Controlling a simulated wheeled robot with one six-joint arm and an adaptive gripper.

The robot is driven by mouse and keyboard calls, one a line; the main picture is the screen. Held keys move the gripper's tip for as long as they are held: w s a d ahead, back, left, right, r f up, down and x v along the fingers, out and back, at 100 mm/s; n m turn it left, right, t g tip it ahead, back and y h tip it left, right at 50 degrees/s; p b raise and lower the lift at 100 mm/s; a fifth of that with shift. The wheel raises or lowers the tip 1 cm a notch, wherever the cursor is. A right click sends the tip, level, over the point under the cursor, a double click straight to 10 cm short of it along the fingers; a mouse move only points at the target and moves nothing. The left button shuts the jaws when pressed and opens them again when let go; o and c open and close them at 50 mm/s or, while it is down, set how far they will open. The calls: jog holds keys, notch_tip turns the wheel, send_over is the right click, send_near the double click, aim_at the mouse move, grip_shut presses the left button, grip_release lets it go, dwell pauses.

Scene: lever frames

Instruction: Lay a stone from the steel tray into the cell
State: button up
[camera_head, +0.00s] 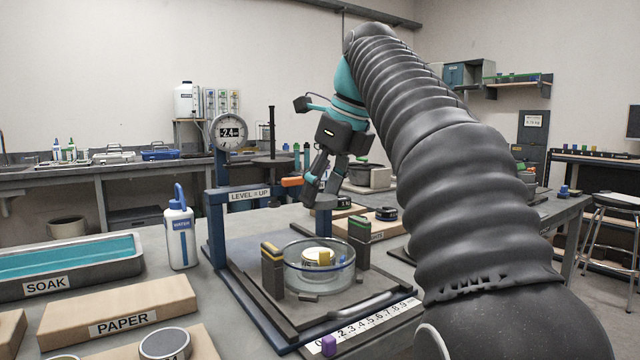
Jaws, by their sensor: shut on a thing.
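My gripper (320,192) hangs fingers-down above the blue lever frame (216,240), behind the glass cell (320,283). It is shut on what appears to be an orange bar (291,182), which sticks out to the left of its fingers. The hold itself is partly hidden by the fingers. The cell stands on a dark base between two dark posts. Inside it are a pale ring and a small yellow block (324,257). The steel tray (132,270), labelled SOAK, holds teal liquid at the left. I cannot make out any stone in it.
A white water bottle (180,238) stands between the tray and the frame. A PAPER box (120,303) and a round tin (165,345) lie at the front left. A dial gauge (229,131) rises behind the frame. My arm hides much of the right side.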

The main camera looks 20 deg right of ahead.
send_over(314, 252)
jog(key=s+d, duration=0.1)
jog(key=shift+s+f+b, duration=0.1)
jog(key=shift+f+b, duration=0.3)
jog(key=shift+f, duration=1.65)
jog(key=shift+f+b, duration=1.1)
jog(key=shift+f, duration=0.9)
jog(key=shift+p, duration=0.4)
jog(key=shift+f, duration=0.15)
jog(key=o, duration=1.3)
jog(key=shift+c, duration=0.2)
jog(key=v, duration=1.2)
jog(key=shift+a, duration=0.1)
